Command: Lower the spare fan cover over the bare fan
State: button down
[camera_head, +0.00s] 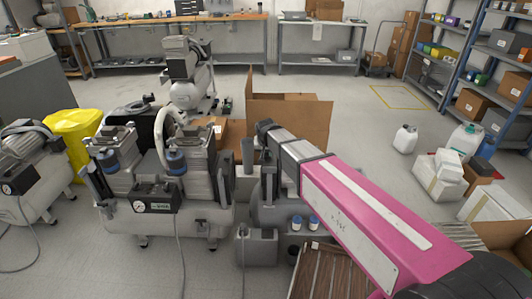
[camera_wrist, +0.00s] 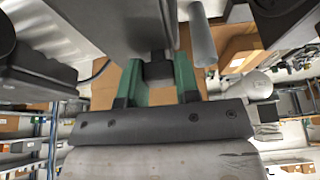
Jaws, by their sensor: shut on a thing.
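In the wrist view my gripper (camera_wrist: 158,76) has its two green fingers closed on a small dark block. The block appears to be part of a large grey piece (camera_wrist: 125,28) above it, which I take for the spare fan cover. Most of that piece runs out of the picture. In the head view my pink arm reaches in from the lower right over a compressor (camera_head: 270,212). The fingers and the held piece are not clearly visible there. I cannot make out the bare fan in either view, nor tell whether the cover touches anything.
A twin-head compressor (camera_head: 165,205) stands just left of the arm, with a grey upright cylinder (camera_head: 247,157) between. An open cardboard box (camera_head: 290,115) is behind. A slatted wooden crate (camera_head: 328,275) is in front. Open floor lies at right, near a white jug (camera_head: 405,139).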

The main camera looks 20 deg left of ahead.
jog(key=shift+c, duration=1.4)
grip_release()
jog(key=shift+r, duration=3.5)
